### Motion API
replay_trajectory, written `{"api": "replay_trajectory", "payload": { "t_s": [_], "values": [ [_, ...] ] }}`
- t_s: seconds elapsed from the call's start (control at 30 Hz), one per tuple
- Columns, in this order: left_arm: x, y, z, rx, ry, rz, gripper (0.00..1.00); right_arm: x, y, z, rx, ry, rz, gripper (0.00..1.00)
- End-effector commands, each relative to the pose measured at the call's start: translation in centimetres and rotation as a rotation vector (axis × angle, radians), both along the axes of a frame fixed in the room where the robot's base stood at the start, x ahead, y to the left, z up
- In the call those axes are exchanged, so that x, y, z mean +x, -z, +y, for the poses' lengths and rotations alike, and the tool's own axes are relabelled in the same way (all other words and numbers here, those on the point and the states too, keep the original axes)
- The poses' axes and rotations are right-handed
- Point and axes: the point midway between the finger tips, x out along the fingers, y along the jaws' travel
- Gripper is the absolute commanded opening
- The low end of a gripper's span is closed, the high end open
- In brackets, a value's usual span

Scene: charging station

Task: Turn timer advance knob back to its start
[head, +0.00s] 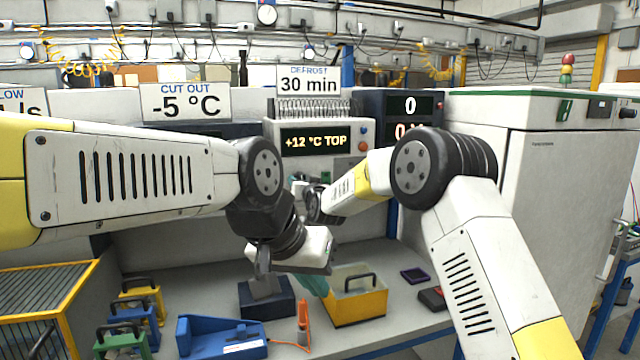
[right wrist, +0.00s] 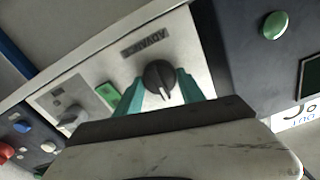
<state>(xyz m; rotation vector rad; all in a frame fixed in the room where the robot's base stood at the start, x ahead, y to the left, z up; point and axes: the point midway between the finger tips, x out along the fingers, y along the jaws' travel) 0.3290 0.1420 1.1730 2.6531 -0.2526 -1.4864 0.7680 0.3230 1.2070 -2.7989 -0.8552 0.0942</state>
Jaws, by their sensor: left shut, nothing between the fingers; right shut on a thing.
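The timer advance knob (right wrist: 158,76) is round and black, on a pale panel with an upside-down ADVANCE label (right wrist: 157,41) in the right wrist view. Its white pointer mark points toward the bottom of that picture. My right gripper (right wrist: 160,84) has a teal finger on each side of the knob and is shut on it. In the head view, my arms hide the knob and the right fingertips. My left gripper (head: 316,284) is shut and empty, low over the workbench, away from the knob.
The display (head: 317,141) reads +12 °C TOP. A yellow box (head: 358,306) and a dark blue block (head: 267,302) stand below my left gripper. A white cabinet (head: 560,190) stands at right.

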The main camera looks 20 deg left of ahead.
Motion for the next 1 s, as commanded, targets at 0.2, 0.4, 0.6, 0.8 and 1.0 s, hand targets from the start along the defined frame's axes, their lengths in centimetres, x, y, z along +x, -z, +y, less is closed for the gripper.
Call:
{"api": "replay_trajectory", "payload": {
  "t_s": [0.2,0.4,0.6,0.8,1.0],
  "values": [
    [0.00,0.00,0.00,0.000,0.000,0.000,0.00,-0.07,0.35,0.05,-0.017,-0.002,-0.003,0.06],
    [0.00,0.00,0.00,0.000,0.000,0.000,0.00,-0.07,0.37,0.05,-0.018,-0.002,-0.003,0.06],
    [0.00,0.00,0.00,0.000,0.000,0.000,0.00,-0.06,0.33,0.04,-0.017,-0.002,-0.003,0.68],
    [0.00,0.00,0.00,0.000,0.000,0.000,0.00,-0.02,0.18,0.02,-0.015,-0.001,-0.005,0.68],
    [0.00,0.00,0.00,0.000,0.000,0.000,0.00,-0.50,0.12,-0.32,-0.013,-0.001,-0.005,0.68]
  ]
}}
